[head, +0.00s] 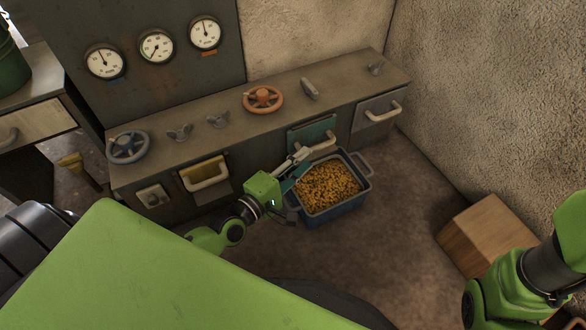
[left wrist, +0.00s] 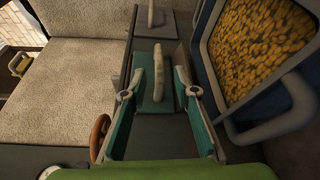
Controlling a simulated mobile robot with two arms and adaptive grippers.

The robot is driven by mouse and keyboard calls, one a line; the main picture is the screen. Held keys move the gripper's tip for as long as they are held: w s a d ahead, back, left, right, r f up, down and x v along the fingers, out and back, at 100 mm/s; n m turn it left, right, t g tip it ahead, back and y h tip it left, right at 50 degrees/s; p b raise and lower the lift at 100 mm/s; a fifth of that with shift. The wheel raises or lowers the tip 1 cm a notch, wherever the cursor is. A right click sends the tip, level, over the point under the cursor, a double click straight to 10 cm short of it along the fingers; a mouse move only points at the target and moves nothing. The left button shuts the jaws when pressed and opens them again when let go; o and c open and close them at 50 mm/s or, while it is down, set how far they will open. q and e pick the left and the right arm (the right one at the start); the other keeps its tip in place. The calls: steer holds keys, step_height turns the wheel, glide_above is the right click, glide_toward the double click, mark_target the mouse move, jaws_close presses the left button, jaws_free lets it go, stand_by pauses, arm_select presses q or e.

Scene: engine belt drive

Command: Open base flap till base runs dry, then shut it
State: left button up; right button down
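A teal flap (head: 309,133) with a pale bar handle (head: 322,143) sits in the front of the long cabinet. It looks closed. In the left wrist view the teal flap (left wrist: 150,92) and its handle (left wrist: 158,72) lie straight ahead. My left gripper (head: 301,156) is at the flap; in the wrist view its fingers (left wrist: 160,84) are spread, one on each side of the handle, with gaps showing. Below the flap stands a blue bin (head: 338,208) full of yellow-orange pieces (head: 327,186). My right gripper is out of view; only my right arm shows.
An orange handwheel (head: 263,99) and a blue-grey handwheel (head: 128,147) are on top.

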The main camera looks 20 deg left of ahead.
arm_select(q)
steer(key=v, duration=0.4)
steer(key=shift+s, duration=0.1)
stand_by(0.3)
